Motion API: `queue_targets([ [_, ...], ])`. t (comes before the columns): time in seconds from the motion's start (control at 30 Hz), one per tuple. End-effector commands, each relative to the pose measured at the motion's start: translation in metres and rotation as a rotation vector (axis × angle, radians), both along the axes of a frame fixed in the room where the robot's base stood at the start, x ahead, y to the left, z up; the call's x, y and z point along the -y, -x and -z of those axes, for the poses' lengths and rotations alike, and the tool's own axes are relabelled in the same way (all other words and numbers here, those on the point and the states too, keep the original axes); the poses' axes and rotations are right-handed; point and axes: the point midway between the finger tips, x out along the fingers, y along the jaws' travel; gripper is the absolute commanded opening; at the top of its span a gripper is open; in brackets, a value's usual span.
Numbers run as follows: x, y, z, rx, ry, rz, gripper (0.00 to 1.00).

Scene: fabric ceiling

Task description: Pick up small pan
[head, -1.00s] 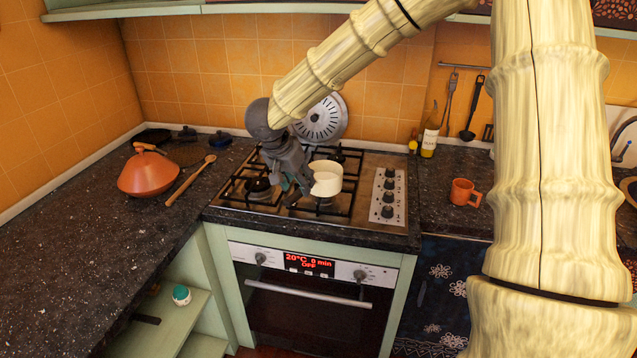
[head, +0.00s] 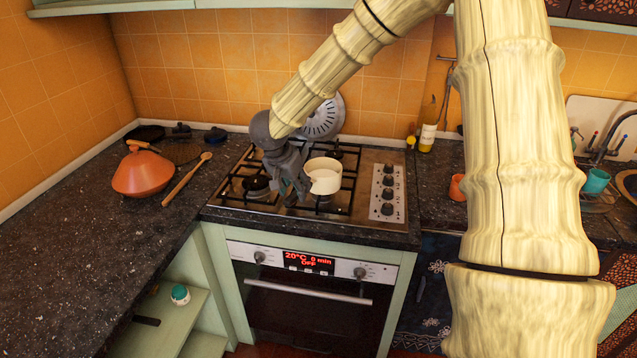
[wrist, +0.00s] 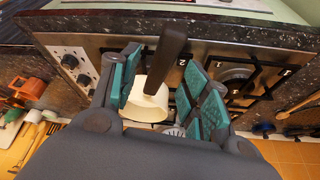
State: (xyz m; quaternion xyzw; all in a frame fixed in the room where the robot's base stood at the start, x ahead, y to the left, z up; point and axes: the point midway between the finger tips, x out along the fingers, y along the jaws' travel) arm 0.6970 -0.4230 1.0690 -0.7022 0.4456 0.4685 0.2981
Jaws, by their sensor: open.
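The small pan (head: 323,178) is cream-coloured and sits upright on the gas stove (head: 352,215). In the wrist view the cream pan (wrist: 146,104) shows with its dark handle (wrist: 168,55) rising between my fingers. My gripper (wrist: 165,85) is open, with teal pads on both sides of the handle and a gap visible at the right. In the head view my gripper (head: 294,188) is low over the stove just left of the pan, and it hides most of the handle there.
An orange tagine (head: 143,174) and a wooden spoon (head: 187,180) lie on the left counter. A bottle (head: 427,137) and an orange mug (head: 457,188) stand to the right. The front left counter is clear.

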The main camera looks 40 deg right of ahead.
Motion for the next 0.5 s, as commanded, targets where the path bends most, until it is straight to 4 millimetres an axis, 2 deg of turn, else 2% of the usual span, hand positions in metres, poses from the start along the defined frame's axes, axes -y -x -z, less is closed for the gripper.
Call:
queue_targets([
  [0.23,0.007,-0.004,0.025,-0.002,0.001,-0.001,0.46],
  [0.5,0.01,-0.005,0.031,-0.001,0.0,-0.002,0.46],
])
